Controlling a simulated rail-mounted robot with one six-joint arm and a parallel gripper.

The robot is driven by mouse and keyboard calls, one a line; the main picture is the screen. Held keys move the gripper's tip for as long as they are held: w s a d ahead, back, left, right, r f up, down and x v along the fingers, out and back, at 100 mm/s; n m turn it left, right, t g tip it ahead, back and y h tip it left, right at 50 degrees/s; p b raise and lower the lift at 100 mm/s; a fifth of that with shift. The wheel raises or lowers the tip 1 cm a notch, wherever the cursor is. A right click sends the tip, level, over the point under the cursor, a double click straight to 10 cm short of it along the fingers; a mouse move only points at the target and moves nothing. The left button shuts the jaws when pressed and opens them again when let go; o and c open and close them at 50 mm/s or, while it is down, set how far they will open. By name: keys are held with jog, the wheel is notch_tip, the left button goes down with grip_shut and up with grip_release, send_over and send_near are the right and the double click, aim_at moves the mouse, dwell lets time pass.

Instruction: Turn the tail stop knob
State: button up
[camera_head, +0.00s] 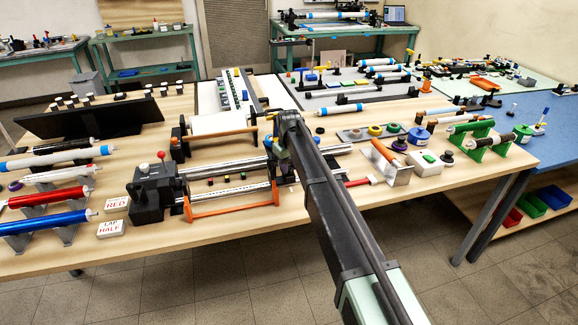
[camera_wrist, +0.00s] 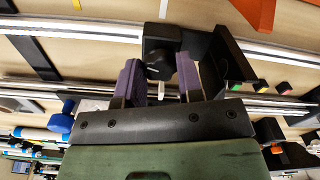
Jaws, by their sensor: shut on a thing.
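In the wrist view, my gripper (camera_wrist: 159,67) has its two purple fingers on either side of the black tail stop knob (camera_wrist: 159,68) and is shut on it. The knob sits at the near side of the black tail stop block (camera_wrist: 161,35), which rides by the silver rails. In the head view, my gripper (camera_head: 279,143) is at the right part of the rail machine. My arm hides most of the tail stop and the knob there.
The black headstock (camera_head: 150,190) with a red ball lever stands at the rails' left end. An orange frame (camera_head: 232,205) stands in front of the rails. A wooden roller (camera_head: 218,134) lies behind. Right of my arm are tape rolls (camera_head: 375,130) and a metal bracket stand (camera_head: 393,168).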

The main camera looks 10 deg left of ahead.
jog(key=o, duration=0.9)
jog(key=shift+o, duration=0.2)
jog(key=shift+r, duration=0.1)
notch_tip(320, 180, up, 11)
jog(key=p, duration=1)
jog(key=shift+f+p, duration=0.2)
jog(key=shift+p, duration=0.2)
jog(key=s+d+m, duration=0.4)
jog(key=s+d, duration=0.9)
jog(key=s, duration=0.4)
jog(key=s+d+m, duration=0.4)
jog(key=s+d, duration=0.9)
jog(key=s, duration=0.5)
jog(key=shift+d, duration=0.3)
